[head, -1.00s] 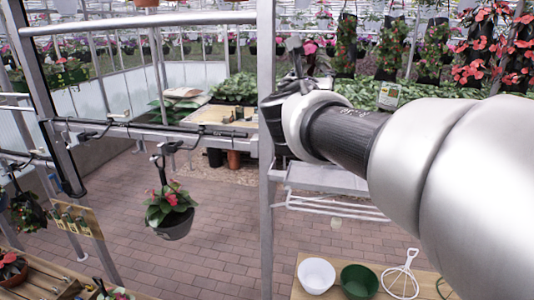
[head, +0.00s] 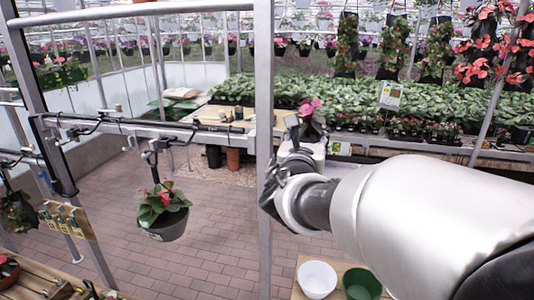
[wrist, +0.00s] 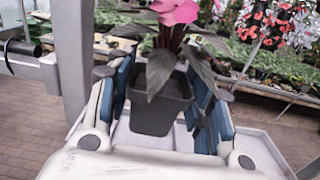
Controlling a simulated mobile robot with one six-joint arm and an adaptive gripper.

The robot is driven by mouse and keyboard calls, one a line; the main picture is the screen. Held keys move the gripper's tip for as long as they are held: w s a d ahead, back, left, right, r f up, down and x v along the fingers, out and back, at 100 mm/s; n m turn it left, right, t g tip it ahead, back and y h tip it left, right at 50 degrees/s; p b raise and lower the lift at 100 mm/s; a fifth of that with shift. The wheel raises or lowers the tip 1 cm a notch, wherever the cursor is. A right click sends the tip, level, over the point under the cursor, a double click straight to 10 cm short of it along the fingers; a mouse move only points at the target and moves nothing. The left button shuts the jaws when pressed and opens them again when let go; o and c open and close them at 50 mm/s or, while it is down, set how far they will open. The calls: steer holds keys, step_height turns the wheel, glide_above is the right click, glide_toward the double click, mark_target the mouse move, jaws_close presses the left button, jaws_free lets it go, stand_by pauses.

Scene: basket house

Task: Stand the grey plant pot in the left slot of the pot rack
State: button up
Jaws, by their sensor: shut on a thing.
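The grey plant pot (wrist: 160,110), square and dark with a pink flower and dark leaves, is upright between the blue-padded fingers of my gripper (wrist: 162,84) in the wrist view. My gripper is shut on it. In the head view, the pot (head: 312,128) shows small and partly hidden behind my gripper (head: 302,135), just right of a grey post. A pale flat surface with a raised edge (wrist: 262,148) lies below the pot in the wrist view. I cannot tell whether it is the pot rack, and no left slot is clearly visible.
The grey post (head: 264,100) stands close left of my gripper. A hanging basket (head: 165,222) with red flowers is farther left. A white bowl (head: 317,279) and a green bowl (head: 361,283) stand on a wooden table below my arm. Brick floor lies open between.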

step_height(320, 180, down, 4)
steer(key=shift+f, duration=0.2)
steer(key=shift+b, duration=0.3)
steer(key=o, duration=1.1)
steer(key=shift+s+a, duration=0.15)
steer(key=shift+s, duration=0.2)
steer(key=v, duration=1.1)
steer(key=shift+s+b, duration=0.2)
steer(key=shift+b, duration=0.2)
